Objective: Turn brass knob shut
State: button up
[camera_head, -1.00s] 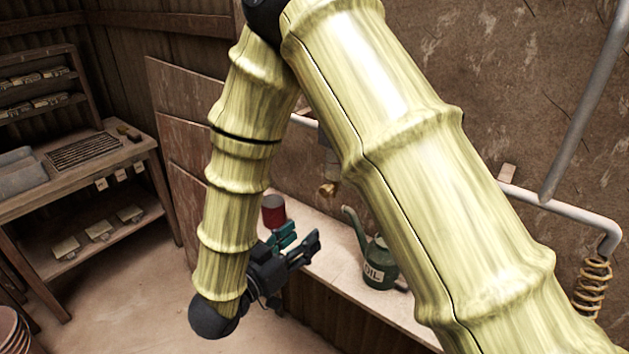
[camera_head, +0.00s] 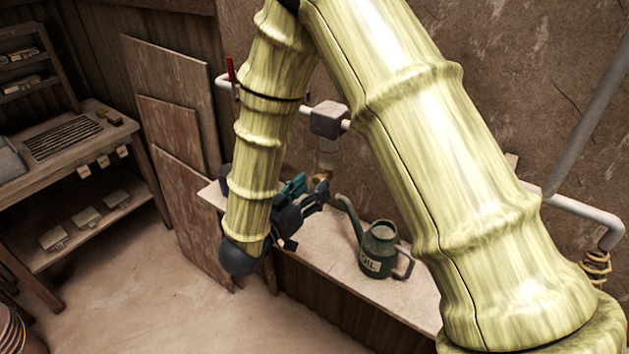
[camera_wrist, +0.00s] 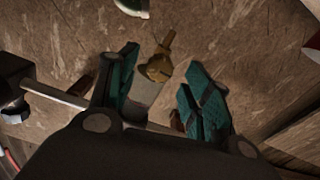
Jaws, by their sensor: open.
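The brass knob (camera_wrist: 159,66) shows in the wrist view between and just beyond my two teal-padded fingertips, with a clear gap to each. In the head view only a small part of the brass knob (camera_head: 320,181) shows beside my fingertips, below a grey box on the wall pipe. My gripper (camera_head: 309,190) is open, with nothing between its fingers. It also shows open in the wrist view (camera_wrist: 160,92). I cannot tell whether a finger touches the knob.
A green oil can (camera_head: 378,250) stands on the bench (camera_head: 330,262) just right of my gripper, its spout close to the fingers. A white pipe (camera_head: 295,108) with a grey box (camera_head: 329,119) runs along the wall. A wooden shelf (camera_head: 75,155) stands at the left.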

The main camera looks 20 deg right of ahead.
jog(key=shift+x, duration=0.95)
jog(key=c, duration=1)
jog(key=shift+c, duration=0.2)
